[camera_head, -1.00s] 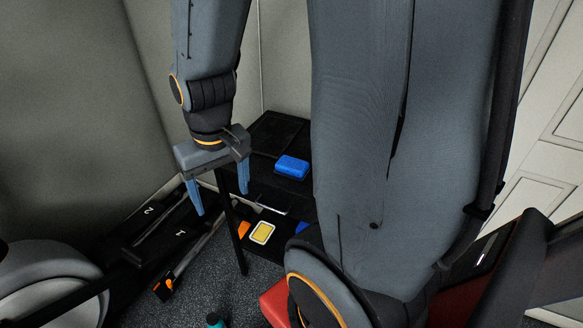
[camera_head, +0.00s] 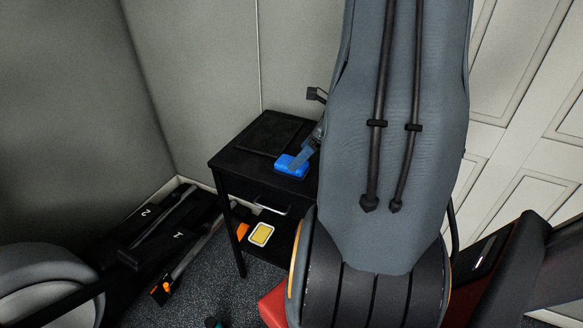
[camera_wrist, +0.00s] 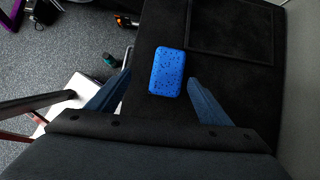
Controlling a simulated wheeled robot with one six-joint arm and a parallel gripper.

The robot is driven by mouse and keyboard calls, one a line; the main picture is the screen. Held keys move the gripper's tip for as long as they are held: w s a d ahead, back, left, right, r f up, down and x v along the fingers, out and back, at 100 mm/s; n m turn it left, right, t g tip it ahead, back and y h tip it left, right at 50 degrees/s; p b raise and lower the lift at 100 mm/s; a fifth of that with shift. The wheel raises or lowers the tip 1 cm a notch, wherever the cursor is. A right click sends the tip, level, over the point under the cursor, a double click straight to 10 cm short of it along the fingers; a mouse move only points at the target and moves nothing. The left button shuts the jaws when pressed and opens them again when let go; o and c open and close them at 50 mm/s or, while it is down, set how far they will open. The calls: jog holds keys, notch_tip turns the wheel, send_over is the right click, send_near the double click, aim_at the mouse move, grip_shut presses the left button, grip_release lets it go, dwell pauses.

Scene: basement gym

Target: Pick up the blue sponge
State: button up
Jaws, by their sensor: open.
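The blue sponge (camera_head: 292,166) lies on the black top of a small side table (camera_head: 232,160). In the wrist view the sponge (camera_wrist: 167,71) is a speckled blue block, lying flat. My gripper (camera_wrist: 158,92) is open, with its two blue fingers on either side of the picture and the sponge in line with the gap, slightly beyond the fingertips. In the head view my gripper (camera_head: 303,155) is at the sponge, mostly hidden behind my arm. One finger overlaps the sponge there; I cannot tell whether it touches.
A dark flat panel (camera_head: 268,133) lies on the tabletop behind the sponge. The table has a drawer handle (camera_head: 270,207) and a lower shelf with a yellow-and-white item (camera_head: 261,234). Walls stand close behind. Black weight equipment (camera_head: 160,225) lies on the floor at left.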

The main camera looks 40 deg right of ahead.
jog(key=shift+d+f+m, duration=0.1)
jog(key=shift+d+m, duration=0.2)
jog(key=shift+d, duration=0.2)
jog(key=shift+w+f, duration=0.1)
jog(key=shift+f, duration=0.15)
jog(key=shift+x, duration=0.9)
jog(key=shift+w+r+p+x, duration=0.1)
jog(key=shift+w+p+x, duration=0.1)
jog(key=shift+x, duration=1.1)
jog(key=shift+w+r+p+x, duration=0.1)
jog(key=shift+w+p+x, duration=0.15)
jog(key=shift+x, duration=1.1)
jog(key=shift+d, duration=0.15)
jog(key=c, duration=1.2)
notch_tip(320, 180, up, 10)
